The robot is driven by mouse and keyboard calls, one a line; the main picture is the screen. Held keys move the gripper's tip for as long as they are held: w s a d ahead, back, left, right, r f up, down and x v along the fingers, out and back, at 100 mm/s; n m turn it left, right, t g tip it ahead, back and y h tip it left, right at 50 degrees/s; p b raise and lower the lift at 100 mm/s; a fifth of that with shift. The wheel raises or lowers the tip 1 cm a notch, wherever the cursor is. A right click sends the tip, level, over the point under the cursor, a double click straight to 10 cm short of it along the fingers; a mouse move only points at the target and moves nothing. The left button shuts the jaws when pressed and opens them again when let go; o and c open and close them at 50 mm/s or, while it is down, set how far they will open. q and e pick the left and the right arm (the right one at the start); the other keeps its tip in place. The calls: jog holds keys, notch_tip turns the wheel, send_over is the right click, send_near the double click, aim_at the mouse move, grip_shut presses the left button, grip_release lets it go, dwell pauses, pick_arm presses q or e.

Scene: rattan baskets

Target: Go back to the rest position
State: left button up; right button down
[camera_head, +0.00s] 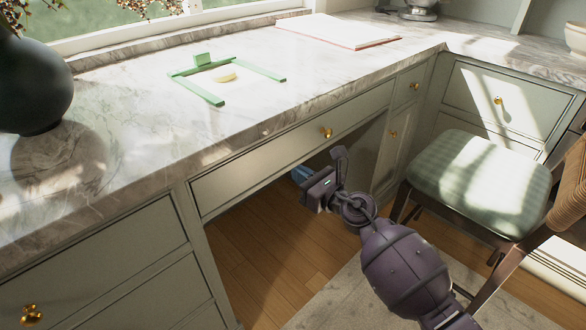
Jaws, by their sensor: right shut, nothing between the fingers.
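My right gripper (312,190) is in front of the desk's knee space, below the level of the marble top. Its arm comes in from the lower right. Its fingers are shut and I see nothing held in them; they are small and partly dark in the shade. My left gripper is not in view.
A chair with a checked cushion (480,180) stands to the right of my arm. Wooden floor (260,250) shows below.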

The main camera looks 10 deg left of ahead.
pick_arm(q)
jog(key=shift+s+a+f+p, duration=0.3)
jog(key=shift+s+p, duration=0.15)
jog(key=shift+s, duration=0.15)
pick_arm(e)
jog(key=v, duration=0.6)
jog(key=shift+s+d, duration=0.3)
